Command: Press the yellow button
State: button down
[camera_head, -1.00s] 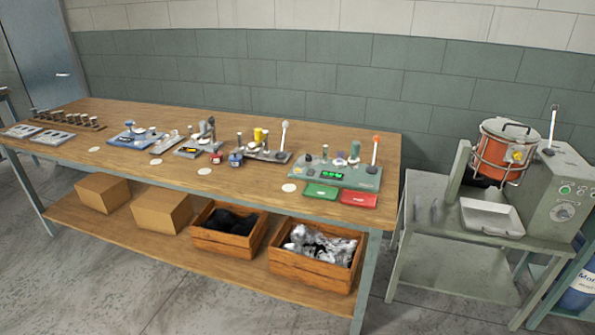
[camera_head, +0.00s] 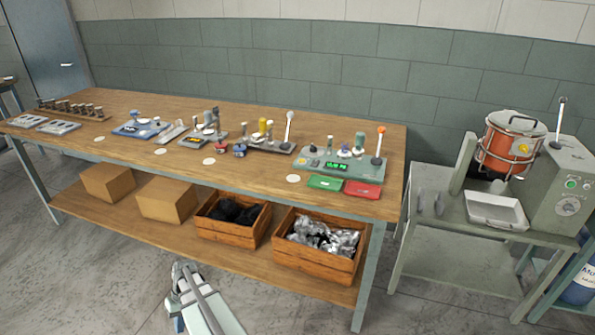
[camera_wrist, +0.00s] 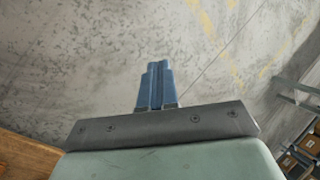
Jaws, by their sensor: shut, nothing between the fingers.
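My gripper (camera_wrist: 157,66) shows in the wrist view with its two blue fingers together and nothing between them, above bare concrete floor. In the head view my arm enters at the bottom, in front of the workbench (camera_head: 350,205) and well apart from the devices on it. I cannot make out a clear yellow button. A yellow cylinder (camera_head: 262,126) stands on a dark-based device in the middle of the bench. A small yellow spot (camera_head: 522,148) shows on the front of the orange pot (camera_head: 497,152) at the right. Both are too small to tell whether they are buttons.
A grey-green device (camera_head: 335,167) with a lit green display and an orange-tipped lever stands at the bench's right end. Green (camera_head: 325,183) and red (camera_head: 363,190) trays lie before it. Wooden crates (camera_head: 310,265) and cardboard boxes (camera_head: 108,182) fill the lower shelf. The floor in front is clear.

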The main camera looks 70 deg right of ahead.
jog(key=w+d+r+m+t, duration=0.1)
jog(key=d+r, duration=0.3)
jog(key=d, duration=0.3)
jog(key=w+d+r+t, duration=0.1)
jog(key=d+r+t, duration=0.1)
jog(key=d+r, duration=0.4)
notch_tip(320, 180, up, 36)
jog(key=m+t+h, duration=0.5)
jog(key=m+h, duration=0.2)
jog(key=h, duration=0.2)
send_over(304, 161)
jog(key=shift+d+f, duration=0.15)
jog(key=shift+f, duration=0.05)
jog(key=shift+f, duration=4.45)
jog(key=shift+f, duration=0.4)
